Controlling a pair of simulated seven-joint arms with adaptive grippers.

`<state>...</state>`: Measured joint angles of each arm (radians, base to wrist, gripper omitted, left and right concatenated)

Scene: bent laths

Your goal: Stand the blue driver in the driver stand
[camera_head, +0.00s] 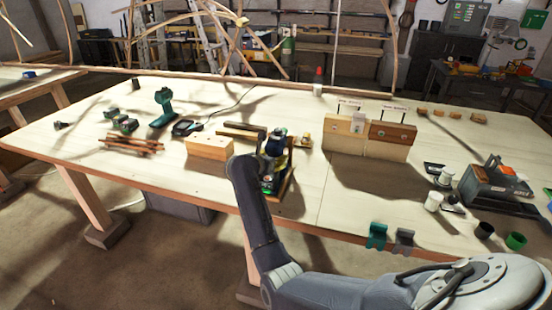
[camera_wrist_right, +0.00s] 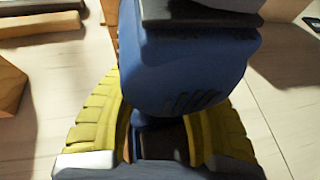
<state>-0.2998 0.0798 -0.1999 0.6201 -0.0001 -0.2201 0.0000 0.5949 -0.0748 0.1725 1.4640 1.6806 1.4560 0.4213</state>
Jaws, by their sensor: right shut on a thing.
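The blue driver (camera_wrist_right: 185,62) fills the middle of the right wrist view, with a dark block at its top end. In the head view the blue driver (camera_head: 276,145) is small and partly hidden by my arm. My right gripper (camera_head: 270,165) has its yellow pads on both sides of the driver's narrower part in the wrist view (camera_wrist_right: 160,135). It is shut on the driver. A wooden piece (camera_head: 288,186), perhaps the driver stand, shows just beside and below the gripper; most of it is hidden. I cannot tell whether the driver touches it. My left gripper is not in view.
A wooden block with holes (camera_head: 209,147) stands just left of the gripper. A teal driver (camera_head: 164,104) and a bundle of sticks (camera_head: 130,145) are further left. Wooden blocks with small signs (camera_head: 345,134) stand to the right. The table's front middle is fairly clear.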

